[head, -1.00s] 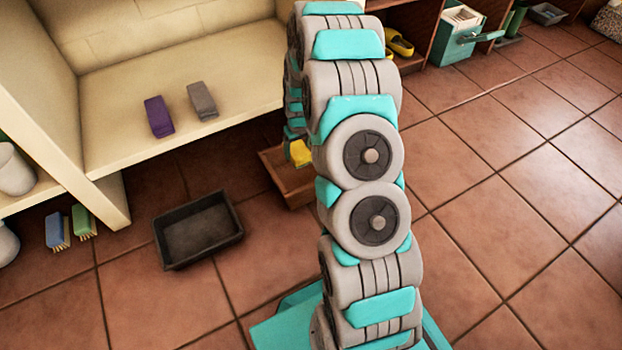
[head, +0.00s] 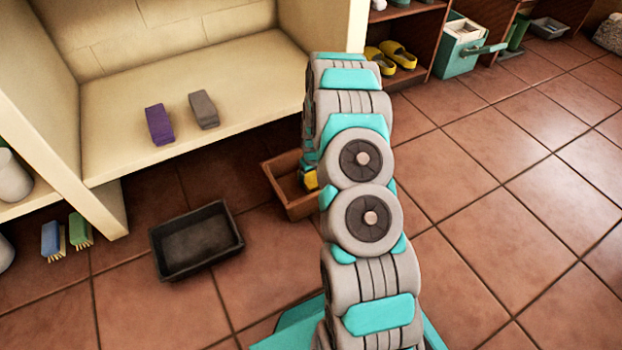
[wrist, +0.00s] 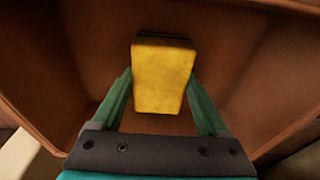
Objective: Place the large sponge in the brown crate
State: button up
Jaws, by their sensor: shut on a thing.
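The large yellow sponge (wrist: 163,75) is between the two fingers of my gripper (wrist: 160,95), which is shut on it. A dark layer shows at the sponge's far edge. In the wrist view the walls of the brown crate (wrist: 45,65) surround the sponge. In the head view the brown crate (head: 275,183) stands on the tiled floor, partly hidden by my arm. The sponge (head: 311,180) shows there as a small yellow patch low at the crate. I cannot tell whether it touches the crate's floor.
A black tray (head: 197,238) lies on the floor left of the crate. A purple block (head: 159,124) and a grey block (head: 204,110) lie on the cream ledge (head: 110,155) above. Blue (head: 53,239) and green (head: 80,229) brushes stand at the left. The floor at right is clear.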

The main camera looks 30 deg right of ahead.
jog(key=shift+f, duration=0.2)
jog(key=o, duration=1.1)
jog(key=shift+r, duration=0.1)
jog(key=s+a+r, duration=0.2)
jog(key=s+r, duration=0.1)
jog(key=r, duration=0.5)
jog(key=s+a+r+p, duration=0.1)
jog(key=s+a+r, duration=0.15)
jog(key=r, duration=0.45)
jog(key=s+a+r, duration=0.2)
jog(key=r, duration=0.6)
jog(key=s+a+r+g, duration=0.1)
jog(key=s+a+r, duration=0.5)
jog(key=s, duration=0.4)
jog(key=s+a+r+g, duration=0.2)
jog(key=s+a+r, duration=0.1)
jog(key=s+r, duration=0.6)
jog(key=shift+g, duration=0.3)
jog(key=s, duration=0.4)
jog(key=s+a+r, duration=0.1)
jog(key=s, duration=0.4)
jog(key=s+a+r, duration=0.1)
jog(key=s, duration=0.4)
jog(key=shift+s, duration=0.25)
